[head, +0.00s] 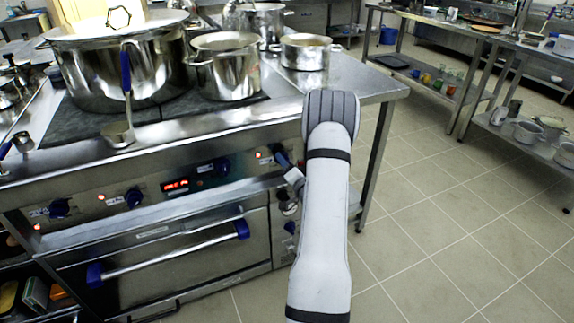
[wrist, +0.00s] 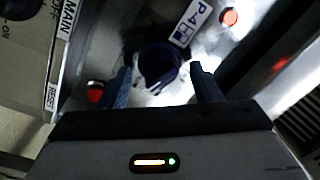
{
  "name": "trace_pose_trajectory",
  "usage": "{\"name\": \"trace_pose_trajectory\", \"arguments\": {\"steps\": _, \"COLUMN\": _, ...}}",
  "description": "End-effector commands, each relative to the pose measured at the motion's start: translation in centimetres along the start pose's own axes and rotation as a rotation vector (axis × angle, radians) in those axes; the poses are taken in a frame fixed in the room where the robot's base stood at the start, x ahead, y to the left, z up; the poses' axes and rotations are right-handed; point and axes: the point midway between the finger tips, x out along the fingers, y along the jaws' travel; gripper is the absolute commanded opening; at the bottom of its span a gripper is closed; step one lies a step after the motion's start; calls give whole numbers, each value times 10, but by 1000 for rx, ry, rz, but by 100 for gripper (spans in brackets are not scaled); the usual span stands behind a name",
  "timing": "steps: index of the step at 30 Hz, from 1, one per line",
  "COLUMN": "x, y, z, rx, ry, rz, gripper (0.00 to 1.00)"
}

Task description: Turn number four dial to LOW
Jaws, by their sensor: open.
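In the wrist view the number four dial (wrist: 158,68) is a round dark blue knob on the shiny panel. A white label (wrist: 190,22) reading P-4 sits just above it, with a lit red lamp (wrist: 230,17) beside the label. My gripper (wrist: 161,72) is open, with one finger on each side of the dial's near part. Whether the fingers touch the knob, and where its pointer stands, I cannot tell. In the head view my gripper (head: 284,160) is at the right end of the stove's front panel, and it and my arm hide the dial there.
Other blue dials (head: 222,167) line the panel, with a red display (head: 176,186). In the wrist view a red button (wrist: 96,92) lies close to the left finger, near a RESET label (wrist: 51,97). Pots (head: 226,75) stand on the stove.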

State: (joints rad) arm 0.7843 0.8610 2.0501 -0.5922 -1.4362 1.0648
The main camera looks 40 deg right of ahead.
Motion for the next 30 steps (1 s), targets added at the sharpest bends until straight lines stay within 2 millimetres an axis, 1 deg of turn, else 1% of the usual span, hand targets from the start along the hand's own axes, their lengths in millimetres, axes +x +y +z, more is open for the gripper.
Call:
{"name": "trace_pose_trajectory", "arguments": {"steps": 2, "x": -1, "y": 0, "z": 0, "rx": 0, "ry": 0, "rz": 0, "gripper": 58}}
{"name": "trace_pose_trajectory", "arguments": {"steps": 5, "x": -8, "y": 0, "z": 0, "rx": 0, "ry": 0, "rz": 1, "gripper": 58}}
{"name": "trace_pose_trajectory", "arguments": {"steps": 8, "x": -24, "y": 0, "z": -1, "rx": 2, "ry": 1, "rz": 3, "gripper": 58}}
{"name": "trace_pose_trajectory", "arguments": {"steps": 12, "x": -49, "y": 1, "z": -1, "rx": 2, "ry": 1, "rz": 4, "gripper": 58}}
{"name": "trace_pose_trajectory", "arguments": {"steps": 15, "x": -64, "y": 1, "z": 0, "rx": 1, "ry": 1, "rz": 3, "gripper": 58}}
{"name": "trace_pose_trajectory", "arguments": {"steps": 18, "x": -73, "y": 1, "z": 0, "rx": 1, "ry": 0, "rz": 2, "gripper": 58}}
{"name": "trace_pose_trajectory", "arguments": {"steps": 22, "x": -78, "y": 0, "z": 0, "rx": 1, "ry": 0, "rz": 0, "gripper": 58}}
{"name": "trace_pose_trajectory", "arguments": {"steps": 30, "x": -78, "y": 0, "z": 0, "rx": 0, "ry": 0, "rz": 0, "gripper": 58}}
